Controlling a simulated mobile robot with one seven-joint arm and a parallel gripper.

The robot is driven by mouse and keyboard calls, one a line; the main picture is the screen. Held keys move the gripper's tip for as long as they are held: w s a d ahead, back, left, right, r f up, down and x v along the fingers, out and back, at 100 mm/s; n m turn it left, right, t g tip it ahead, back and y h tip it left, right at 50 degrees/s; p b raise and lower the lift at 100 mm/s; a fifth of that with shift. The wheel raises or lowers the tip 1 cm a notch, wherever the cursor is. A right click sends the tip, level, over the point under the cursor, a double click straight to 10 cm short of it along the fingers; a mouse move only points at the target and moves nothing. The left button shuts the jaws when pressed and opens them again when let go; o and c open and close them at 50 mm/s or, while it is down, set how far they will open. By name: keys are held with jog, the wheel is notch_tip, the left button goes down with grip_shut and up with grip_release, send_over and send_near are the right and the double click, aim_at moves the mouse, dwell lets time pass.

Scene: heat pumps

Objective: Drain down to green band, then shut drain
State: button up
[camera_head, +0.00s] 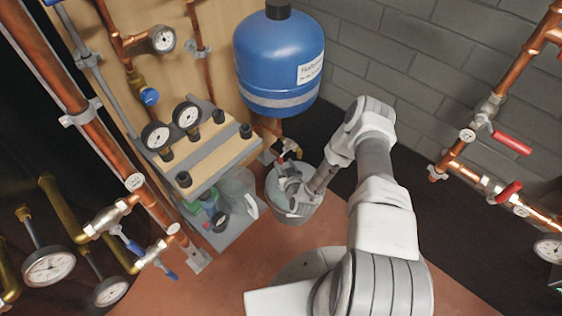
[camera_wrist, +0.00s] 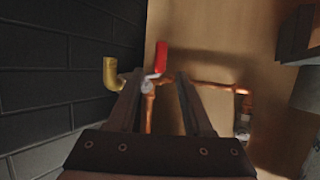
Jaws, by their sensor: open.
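My gripper (camera_wrist: 158,82) is open, with two parallel fingers seen from behind in the wrist view. A small drain valve with a red lever (camera_wrist: 161,58) shows just beyond and between the fingertips; no contact can be made out. The lever points up in that picture. A brass elbow spout (camera_wrist: 110,74) is left of it. In the head view the red lever (camera_head: 281,160) is partly hidden by my gripper (camera_head: 287,176), below the blue vessel (camera_head: 279,60) and above a grey bucket (camera_head: 292,212). Gauges (camera_head: 156,135) (camera_head: 187,115) have dials too small to read; no green band is discernible.
A shelf (camera_head: 215,150) with bottles below it stands left of the bucket. Copper pipes with blue-handled valves (camera_head: 134,247) run at the left. Red-handled valves (camera_head: 511,143) are on the right pipes. A grey block wall (camera_head: 400,60) closes the back.

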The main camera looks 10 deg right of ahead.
aim_at(281, 159)
jog(key=b+x, duration=0.1)
jog(key=x, duration=0.4)
grip_shut()
dwell(0.3)
